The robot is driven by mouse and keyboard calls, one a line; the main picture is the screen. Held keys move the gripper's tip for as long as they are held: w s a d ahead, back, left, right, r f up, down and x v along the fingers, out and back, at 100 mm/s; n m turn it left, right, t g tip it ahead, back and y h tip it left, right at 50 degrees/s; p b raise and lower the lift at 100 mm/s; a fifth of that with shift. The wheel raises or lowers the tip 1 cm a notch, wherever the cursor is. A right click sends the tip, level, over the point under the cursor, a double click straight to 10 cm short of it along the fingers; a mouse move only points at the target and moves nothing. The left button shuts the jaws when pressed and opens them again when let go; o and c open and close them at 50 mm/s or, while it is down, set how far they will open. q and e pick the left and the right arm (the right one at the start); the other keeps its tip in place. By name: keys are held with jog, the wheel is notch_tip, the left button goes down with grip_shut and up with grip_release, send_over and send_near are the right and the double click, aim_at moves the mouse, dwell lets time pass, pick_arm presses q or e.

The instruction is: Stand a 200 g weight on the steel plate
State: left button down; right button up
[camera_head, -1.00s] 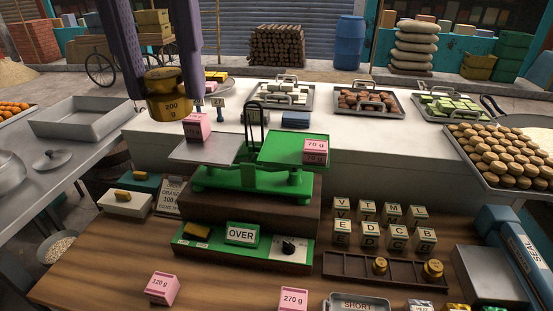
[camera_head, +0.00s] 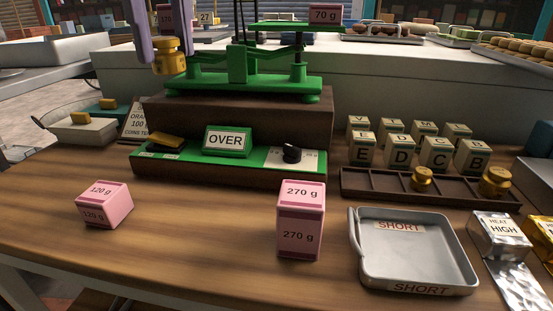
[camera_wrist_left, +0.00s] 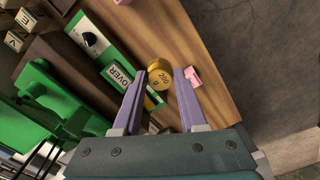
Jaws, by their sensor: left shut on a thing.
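My left gripper (camera_head: 165,42) is shut on a brass weight (camera_head: 169,60), held upright at the left end of the green balance (camera_head: 240,88). In the left wrist view the weight (camera_wrist_left: 160,76), marked 200, sits between the fingertips of the left gripper (camera_wrist_left: 160,80). The steel plate at the balance's left side is not clearly visible now. A pink block (camera_head: 165,18) shows behind the fingers there. The green pan (camera_head: 275,27) on the right is high and bears a pink 70 g block (camera_head: 325,12). My right gripper is not in view.
The balance stands on a brown block (camera_head: 230,115) behind a green panel with an OVER sign (camera_head: 227,140). Pink 120 g (camera_head: 105,204) and 270 g (camera_head: 301,220) blocks stand in front. A grey SHORT tray (camera_head: 415,250) and weight rack (camera_head: 380,184) are at right.

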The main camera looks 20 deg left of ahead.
pick_arm(q)
jog(key=shift+w+a+f+n+b, duration=0.1)
jog(key=shift+f+n+b, duration=0.1)
jog(key=shift+f+b, duration=0.3)
jog(key=shift+w+a+f+n+b, duration=0.1)
jog(key=shift+f+n+b, duration=0.1)
jog(key=shift+f, duration=0.5)
notch_tip(320, 180, down, 15)
jog(key=shift+r+b, duration=0.1)
jog(key=shift+b, duration=0.4)
notch_tip(320, 180, down, 5)
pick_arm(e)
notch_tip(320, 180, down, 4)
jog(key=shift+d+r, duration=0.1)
pick_arm(q)
jog(key=c, duration=0.9)
grip_release()
jog(key=shift+f, duration=0.25)
jog(key=o, duration=0.5)
jog(key=shift+c, duration=0.2)
jog(key=shift+r, duration=0.1)
